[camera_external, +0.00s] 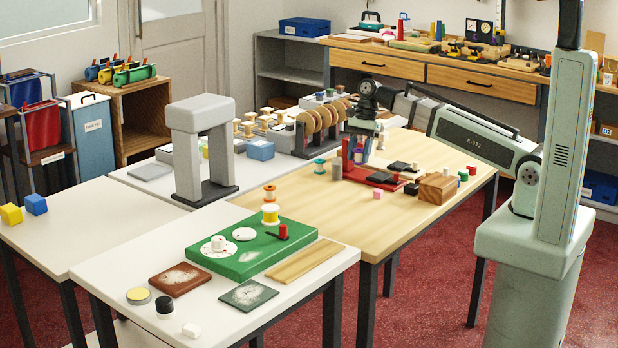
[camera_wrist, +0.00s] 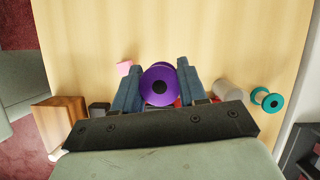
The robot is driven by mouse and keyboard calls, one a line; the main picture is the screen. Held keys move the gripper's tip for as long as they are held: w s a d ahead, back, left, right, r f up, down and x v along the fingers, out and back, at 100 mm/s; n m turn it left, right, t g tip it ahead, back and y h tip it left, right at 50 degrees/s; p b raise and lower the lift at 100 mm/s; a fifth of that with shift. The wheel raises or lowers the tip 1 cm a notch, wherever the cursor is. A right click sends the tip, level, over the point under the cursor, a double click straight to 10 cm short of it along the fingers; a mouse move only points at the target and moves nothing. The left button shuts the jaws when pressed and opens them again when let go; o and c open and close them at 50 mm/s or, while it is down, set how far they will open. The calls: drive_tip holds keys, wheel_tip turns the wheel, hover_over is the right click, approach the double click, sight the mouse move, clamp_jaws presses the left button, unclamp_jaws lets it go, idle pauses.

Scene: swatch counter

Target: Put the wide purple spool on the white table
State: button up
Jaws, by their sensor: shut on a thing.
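My gripper (camera_external: 361,150) is over the wooden table (camera_external: 310,205), shut on the purple spool (camera_external: 358,158). In the wrist view the purple spool (camera_wrist: 158,72), with a dark centre hole, sits between the two blue-grey fingers (camera_wrist: 158,88). The fingers hide its sides. A white-topped table (camera_external: 230,315) stands in front, with a green board (camera_external: 245,258) on it. Other white tops show at the left (camera_external: 60,250) and behind the grey arch (camera_external: 128,176). I cannot tell which one the task names.
Near my gripper are a red stand (camera_external: 372,177), a wooden block (camera_external: 437,188), a teal spool (camera_external: 319,166), a grey cylinder (camera_external: 337,172) and a pink cube (camera_external: 378,194). A grey arch (camera_external: 187,155) stands on the left. Yellow and orange spools (camera_external: 270,213) stand by the green board.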

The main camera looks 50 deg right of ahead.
sight(356, 194)
drive_tip(key=shift+r, duration=0.15)
drive_tip(key=shift+f, duration=5)
drive_tip(key=shift+f, duration=0.1)
drive_tip(key=o, duration=1.1)
drive_tip(key=v, duration=1.1)
drive_tip(key=shift+o, duration=0.5)
drive_tip(key=shift+d+r, duration=0.1)
drive_tip(key=shift+r, duration=0.55)
